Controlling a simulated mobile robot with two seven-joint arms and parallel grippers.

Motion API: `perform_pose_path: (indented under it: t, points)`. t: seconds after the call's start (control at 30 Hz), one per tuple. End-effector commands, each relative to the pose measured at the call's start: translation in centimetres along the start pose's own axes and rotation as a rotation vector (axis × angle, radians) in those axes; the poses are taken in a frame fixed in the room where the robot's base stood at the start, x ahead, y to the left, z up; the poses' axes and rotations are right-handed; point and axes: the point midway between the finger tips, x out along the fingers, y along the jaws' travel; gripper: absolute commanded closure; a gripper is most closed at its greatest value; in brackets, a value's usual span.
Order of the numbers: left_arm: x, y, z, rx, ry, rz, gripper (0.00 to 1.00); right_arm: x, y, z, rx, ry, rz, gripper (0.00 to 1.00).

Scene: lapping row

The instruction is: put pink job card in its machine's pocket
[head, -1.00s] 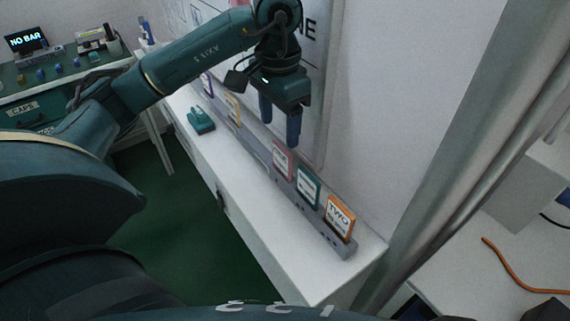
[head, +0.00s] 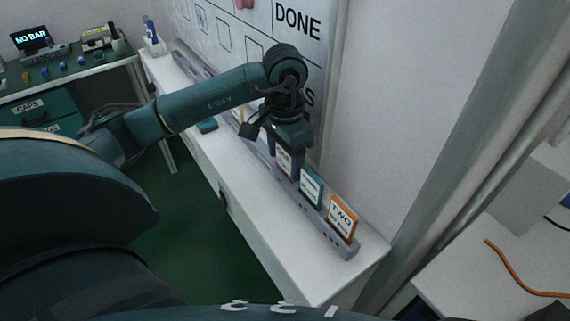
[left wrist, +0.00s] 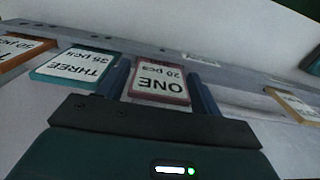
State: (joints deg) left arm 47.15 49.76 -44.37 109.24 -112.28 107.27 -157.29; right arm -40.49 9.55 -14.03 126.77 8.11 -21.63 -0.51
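The pink job card (head: 284,161), reading "ONE 20 pcs" in the left wrist view (left wrist: 160,83), stands upright in the grey slotted rail (head: 318,229) on the white ledge. My left gripper (head: 284,165) is lowered over it from above. In the left wrist view its two fingers are apart, one along each side edge of the pink card; narrow gaps seem to show near the tips. In the head view the gripper partly hides the card. My right gripper is not in view. I cannot tell which pocket belongs to the card.
A teal "THREE" card (head: 311,187) and an orange "TWO" card (head: 342,217) stand in the rail close to the pink one. A yellow-orange card (left wrist: 293,104) stands on the other side. A whiteboard (head: 270,45) with outlined boxes and "DONE" rises behind the ledge (head: 240,203).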

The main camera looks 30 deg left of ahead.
Motion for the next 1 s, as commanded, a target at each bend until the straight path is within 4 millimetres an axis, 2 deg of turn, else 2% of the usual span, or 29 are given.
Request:
perform_pose_path:
  t: [0.03, 0.4, 0.77, 1.0]
  points:
    - [0.0, 0.0, 0.0, 0.0, 0.0, 0.0, 0.39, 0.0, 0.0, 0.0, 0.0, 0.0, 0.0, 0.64]
    - [-0.1, 0.0, 0.0, -0.001, 0.0, 0.0, 0.68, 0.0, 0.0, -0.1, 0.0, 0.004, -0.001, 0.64]
    - [-0.8, 0.0, 0.0, -0.001, 0.002, -0.001, 0.68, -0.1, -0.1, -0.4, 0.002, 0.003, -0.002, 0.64]
    - [-4.1, -0.1, -0.1, -0.002, 0.003, -0.003, 0.68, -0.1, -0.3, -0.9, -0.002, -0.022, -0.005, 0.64]
